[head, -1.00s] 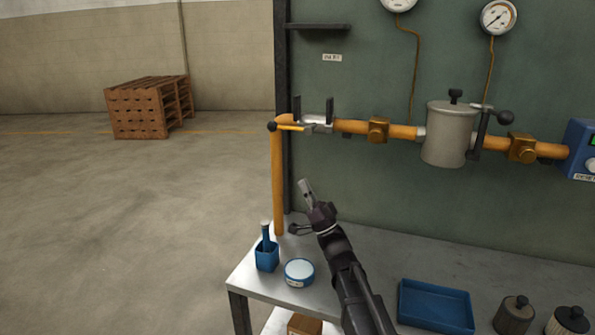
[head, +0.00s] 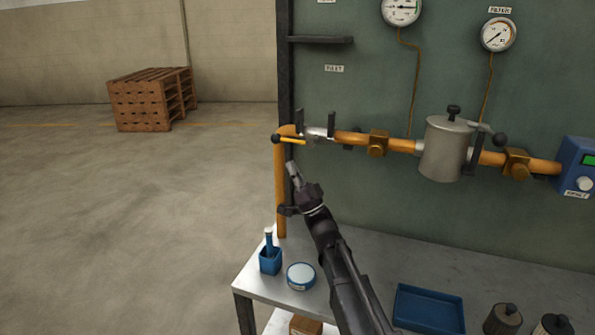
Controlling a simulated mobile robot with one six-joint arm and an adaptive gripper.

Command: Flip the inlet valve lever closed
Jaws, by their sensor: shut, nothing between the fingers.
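The inlet valve lever (head: 291,140) is a thin yellow handle with a black ball at its left end. It lies about in line with the orange pipe, near the pipe's left corner. The valve body (head: 316,133) is silver, with dark upright brackets beside it. The label above it on the green panel is small and seems to read INLET. My gripper (head: 291,167) is shut and empty. In the picture its tip sits just below the lever, with a small gap; the depth between them is hard to judge.
The orange pipe (head: 280,190) drops to the table at the left. A grey filter canister (head: 441,150) and gauges (head: 498,35) are to the right. On the table (head: 262,287) are a blue cup (head: 270,262), a round tin (head: 301,277) and a blue tray (head: 429,309).

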